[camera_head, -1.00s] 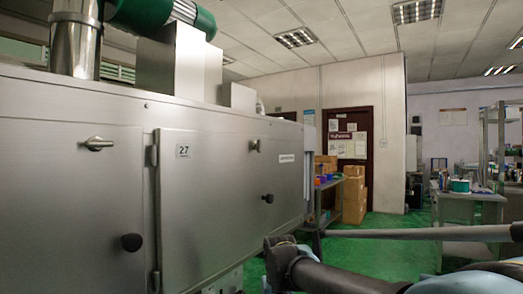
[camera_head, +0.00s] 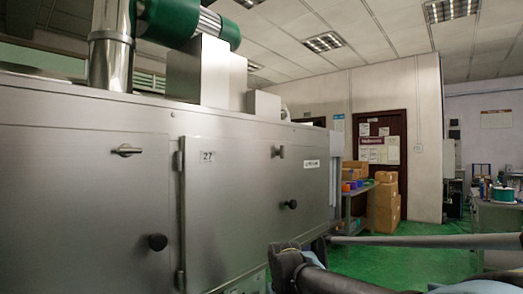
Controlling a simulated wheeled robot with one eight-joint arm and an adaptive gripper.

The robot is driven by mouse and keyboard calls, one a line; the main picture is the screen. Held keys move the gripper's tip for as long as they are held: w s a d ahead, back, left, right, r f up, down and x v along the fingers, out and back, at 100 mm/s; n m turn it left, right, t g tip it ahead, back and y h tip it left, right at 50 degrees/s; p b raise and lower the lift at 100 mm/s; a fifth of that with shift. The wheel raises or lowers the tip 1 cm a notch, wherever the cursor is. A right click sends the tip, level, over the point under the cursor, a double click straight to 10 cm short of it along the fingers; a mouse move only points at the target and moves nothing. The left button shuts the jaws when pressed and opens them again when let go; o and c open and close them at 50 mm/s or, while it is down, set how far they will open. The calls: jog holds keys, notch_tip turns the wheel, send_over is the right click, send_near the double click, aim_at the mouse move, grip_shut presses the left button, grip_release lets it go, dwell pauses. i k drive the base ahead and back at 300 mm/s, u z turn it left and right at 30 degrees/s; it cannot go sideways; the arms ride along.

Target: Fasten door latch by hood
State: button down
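A long stainless steel machine fills the left half of the head view. Its left door (camera_head: 70,215) carries a horizontal metal latch (camera_head: 128,150) and a round black knob (camera_head: 157,242). The door marked 27 (camera_head: 235,215) carries a small metal latch (camera_head: 278,151) at its upper right and a black knob (camera_head: 292,204). Both doors look closed. Steel box housings (camera_head: 205,75) and a silver duct (camera_head: 110,60) stand on top; which is the hood I cannot tell. My gripper is not visible; only dark and blue parts of my arm show at lower right.
A green motor (camera_head: 178,20) sits above the machine. A side table (camera_head: 350,192) and stacked cardboard boxes (camera_head: 386,205) stand beyond its right end. The green floor (camera_head: 400,250) is open at centre right. A workbench (camera_head: 495,225) stands at the right edge.

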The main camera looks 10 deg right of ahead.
aim_at(280, 151)
jog(key=u, duration=0.7)
jog(key=k, duration=0.95)
jog(key=z, duration=0.6)
